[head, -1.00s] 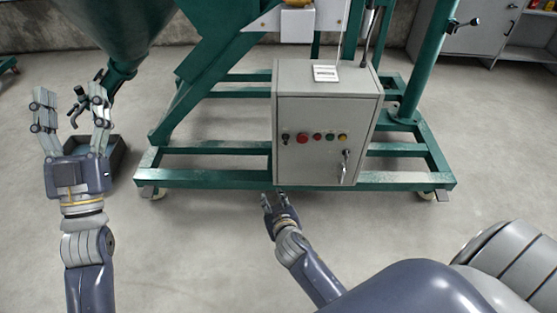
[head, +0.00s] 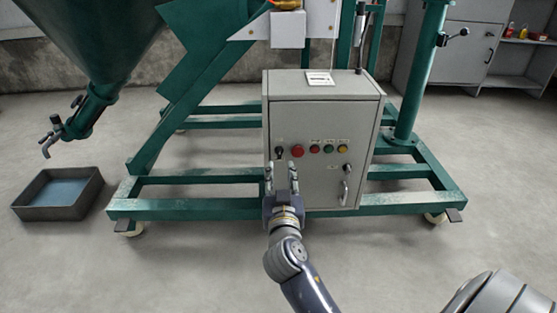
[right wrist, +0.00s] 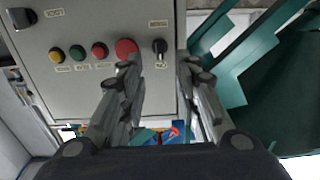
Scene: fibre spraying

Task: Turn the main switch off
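The grey control box (head: 325,115) stands on the green frame. Its main switch, a small black rotary knob (head: 279,150), is at the left of the button row. It also shows in the right wrist view (right wrist: 159,46), beside the red button (right wrist: 125,48). My right gripper (head: 281,170) is just below the knob in the head view. In the right wrist view, its two fingers (right wrist: 159,64) are apart, with the knob showing between their tips. One fingertip overlaps the lower part of the red button. I cannot tell if anything is touched. My left gripper is out of view.
Several smaller coloured buttons (head: 329,149) are right of the red one, with a door handle (head: 344,192) below. A green hopper (head: 100,40) hangs at the left above a dark tray (head: 62,192). The front floor is clear apart from my arm.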

